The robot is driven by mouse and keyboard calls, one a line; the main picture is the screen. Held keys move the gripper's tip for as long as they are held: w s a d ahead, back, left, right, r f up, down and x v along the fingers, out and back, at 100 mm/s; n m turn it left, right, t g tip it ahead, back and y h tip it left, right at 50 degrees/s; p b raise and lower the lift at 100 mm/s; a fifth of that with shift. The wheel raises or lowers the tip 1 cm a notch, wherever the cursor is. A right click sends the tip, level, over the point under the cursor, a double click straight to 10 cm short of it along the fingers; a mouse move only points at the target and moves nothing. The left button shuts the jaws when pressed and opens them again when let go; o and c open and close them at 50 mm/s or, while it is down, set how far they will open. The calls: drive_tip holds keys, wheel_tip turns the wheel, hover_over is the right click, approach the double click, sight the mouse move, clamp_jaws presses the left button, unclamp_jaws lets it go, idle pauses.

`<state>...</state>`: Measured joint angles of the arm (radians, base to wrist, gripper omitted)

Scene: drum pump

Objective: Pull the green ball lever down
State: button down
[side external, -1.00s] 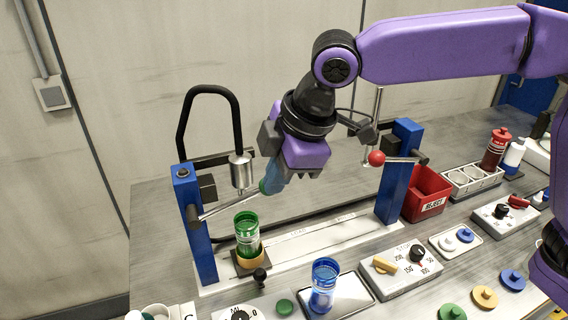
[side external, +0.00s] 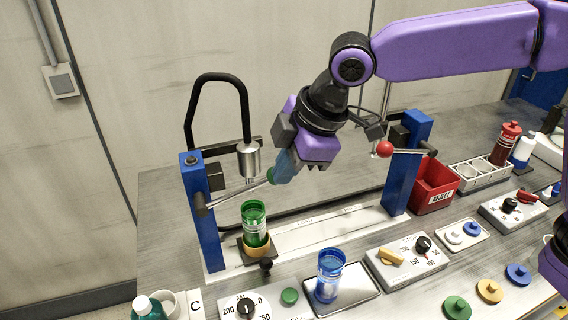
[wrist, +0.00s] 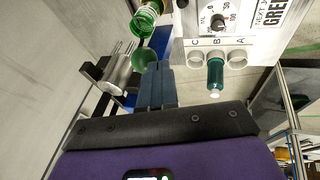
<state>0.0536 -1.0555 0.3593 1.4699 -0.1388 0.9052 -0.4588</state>
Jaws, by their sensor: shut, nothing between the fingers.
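The green ball (side external: 271,175) is at the free end of a metal lever (side external: 238,191) on the left blue post. The lever slants up to the right. My gripper (side external: 281,175) is shut and empty, its blue fingers pointing down at the right side of the ball and partly covering it. In the wrist view the ball (wrist: 143,59) shows just beyond the closed fingertips (wrist: 158,66). I cannot tell whether they touch. The silver nozzle (side external: 249,159) hangs above a green jar (side external: 255,224) left of the ball.
A red ball lever (side external: 385,149) is on the right blue post (side external: 402,180). A blue jar (side external: 328,276) stands on a tray in front, beside a dial box (side external: 408,262). A red bin (side external: 434,187) stands at the right. A teal bottle (wrist: 215,75) sits in the rack.

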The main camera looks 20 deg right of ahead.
drive_tip(key=shift+d+f, duration=0.1)
drive_tip(key=shift+f, duration=0.1)
wheel_tip(320, 180, down, 12)
drive_tip(key=y, duration=0.2)
drive_tip(key=shift+d+y, duration=0.3)
drive_tip(key=shift+r, duration=0.15)
drive_tip(key=shift+r, duration=0.75)
